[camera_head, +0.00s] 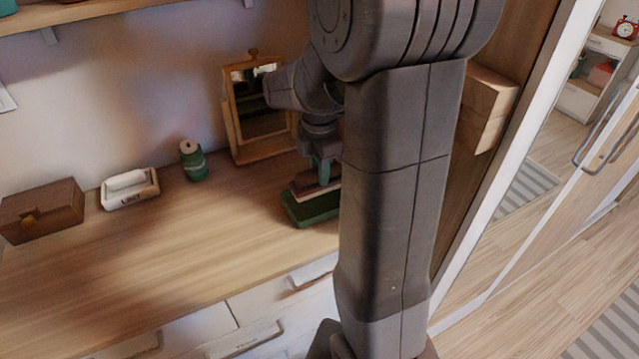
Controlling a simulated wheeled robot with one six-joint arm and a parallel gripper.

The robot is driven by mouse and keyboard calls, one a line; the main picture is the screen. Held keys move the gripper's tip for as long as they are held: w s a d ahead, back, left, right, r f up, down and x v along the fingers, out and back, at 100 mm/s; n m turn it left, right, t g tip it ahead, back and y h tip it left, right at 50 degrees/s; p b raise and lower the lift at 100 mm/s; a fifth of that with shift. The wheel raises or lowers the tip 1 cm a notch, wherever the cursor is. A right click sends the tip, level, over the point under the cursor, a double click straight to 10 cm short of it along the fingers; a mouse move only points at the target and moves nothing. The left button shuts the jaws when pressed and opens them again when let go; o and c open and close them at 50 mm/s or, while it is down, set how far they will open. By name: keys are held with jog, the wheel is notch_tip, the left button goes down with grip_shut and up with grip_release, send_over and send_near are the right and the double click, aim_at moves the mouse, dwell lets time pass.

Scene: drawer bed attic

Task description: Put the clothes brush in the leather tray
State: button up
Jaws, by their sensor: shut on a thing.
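My gripper (321,172) is at the right part of the wooden desk top, partly hidden behind my own arm. It is shut on the clothes brush (306,187), a small reddish-brown piece with a paler edge. A dark green tray (300,217), which looks like the leather tray, lies on the desk directly below the brush. The brush overlaps the tray in this view; I cannot tell whether it touches the tray or is just above it. The tray's right side is hidden by my arm.
A wooden-framed mirror (232,124) stands behind the tray. The desk's front left (130,265) is clear.

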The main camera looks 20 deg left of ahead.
jog(key=shift+f, duration=2.2)
jog(key=shift+f, duration=0.1)
jog(key=o, duration=0.9)
notch_tip(320, 180, up, 12)
jog(key=shift+r, duration=0.1)
